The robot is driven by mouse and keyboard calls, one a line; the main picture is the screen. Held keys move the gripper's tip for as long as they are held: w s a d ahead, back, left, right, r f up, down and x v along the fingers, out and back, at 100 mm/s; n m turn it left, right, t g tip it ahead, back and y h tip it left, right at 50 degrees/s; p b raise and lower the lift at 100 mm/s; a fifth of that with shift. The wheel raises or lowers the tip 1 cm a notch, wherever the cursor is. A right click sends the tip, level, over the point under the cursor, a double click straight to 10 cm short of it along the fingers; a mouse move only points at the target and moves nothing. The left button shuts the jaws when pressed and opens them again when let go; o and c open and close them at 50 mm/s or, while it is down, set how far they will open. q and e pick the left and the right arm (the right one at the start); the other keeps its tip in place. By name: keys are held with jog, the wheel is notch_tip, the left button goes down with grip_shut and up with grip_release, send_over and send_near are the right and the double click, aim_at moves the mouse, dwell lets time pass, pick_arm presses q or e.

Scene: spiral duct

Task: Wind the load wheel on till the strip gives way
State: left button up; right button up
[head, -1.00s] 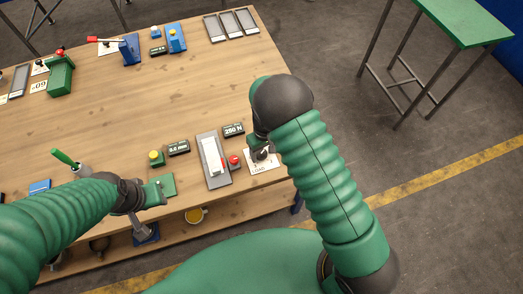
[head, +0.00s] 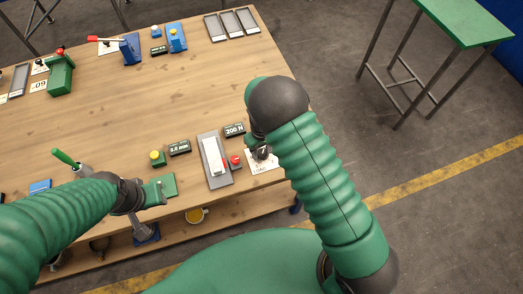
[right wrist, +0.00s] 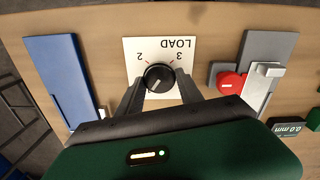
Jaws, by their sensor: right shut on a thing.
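The load wheel (right wrist: 159,77) is a black knob with a white mark, on a white plate lettered LOAD with 2 and 3, in the right wrist view. My right gripper (right wrist: 159,84) has its two dark fingers on either side of the wheel, shut on it. In the head view the right gripper (head: 259,148) is partly hidden by its own arm. The white strip (head: 213,155) lies on a grey plate left of the LOAD plate and looks whole. A display (head: 235,130) above it seems to read 200 N. My left gripper (head: 148,194) is low at the left; its jaws are unclear.
A red button (head: 235,161) stands between strip and wheel. A second display (head: 179,148), a yellow button (head: 157,158) and a green plate (head: 164,186) lie left. A blue slab (right wrist: 62,75) is left of the wheel in the wrist view. The table's middle is clear.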

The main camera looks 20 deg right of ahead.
aim_at(264, 153)
jog(key=o, duration=1.2)
jog(key=shift+s+a, duration=0.2)
jog(key=shift+a, duration=0.05)
jog(key=shift+o, duration=0.9)
jog(key=shift+d, duration=0.5)
jog(key=shift+r, duration=0.15)
pick_arm(q)
jog(key=shift+s+d+f+b, duration=0.1)
jog(key=shift+d+f+b, duration=0.15)
jog(key=shift+f+b, duration=0.7)
pick_arm(e)
notch_tip(264, 153, up, 16)
jog(key=shift+r, duration=0.2)
pick_arm(q)
jog(key=shift+a, duration=0.15)
